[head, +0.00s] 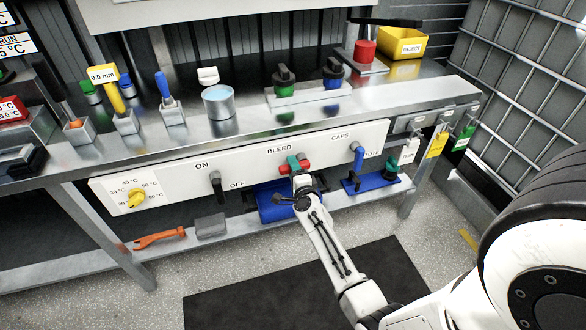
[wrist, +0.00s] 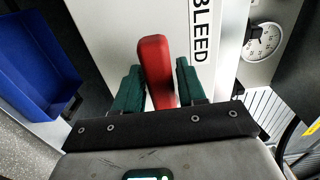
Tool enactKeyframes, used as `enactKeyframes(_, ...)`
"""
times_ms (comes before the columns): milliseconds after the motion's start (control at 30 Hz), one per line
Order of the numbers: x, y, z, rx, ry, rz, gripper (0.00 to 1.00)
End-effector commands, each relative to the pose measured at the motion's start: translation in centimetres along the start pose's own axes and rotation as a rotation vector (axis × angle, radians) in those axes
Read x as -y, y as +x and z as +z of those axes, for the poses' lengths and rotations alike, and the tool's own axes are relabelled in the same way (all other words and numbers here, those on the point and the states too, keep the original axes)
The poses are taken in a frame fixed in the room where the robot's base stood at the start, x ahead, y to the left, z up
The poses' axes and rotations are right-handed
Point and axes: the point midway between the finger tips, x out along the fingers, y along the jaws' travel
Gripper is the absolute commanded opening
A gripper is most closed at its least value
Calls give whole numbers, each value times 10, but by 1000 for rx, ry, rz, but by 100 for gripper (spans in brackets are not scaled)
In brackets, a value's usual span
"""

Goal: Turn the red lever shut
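The red lever (wrist: 155,70) stands out from the white panel under the BLEED label. In the head view the lever (head: 305,162) is partly hidden by my gripper. My gripper (wrist: 160,85) has green finger pads, one on each side of the lever, close against it. It looks shut on the lever, though a thin pale sliver shows by the right pad. In the head view my gripper (head: 296,166) reaches the lever from the front.
On the same panel are a yellow dial (head: 136,198), a black ON/OFF lever (head: 216,186) and a blue lever (head: 358,156) under CAPS. A blue bin (head: 272,208) sits below the panel. The worktop above holds several tools. The floor in front is clear.

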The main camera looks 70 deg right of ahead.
Motion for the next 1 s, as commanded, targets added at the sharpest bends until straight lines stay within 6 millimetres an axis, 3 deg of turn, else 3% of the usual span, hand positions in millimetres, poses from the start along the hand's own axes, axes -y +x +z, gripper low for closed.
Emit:
enactKeyframes(400, 0, 0, 0, 0, 0, 0, 0)
enactKeyframes(1000, -4, 0, 0, 1, -68, 1, 0)
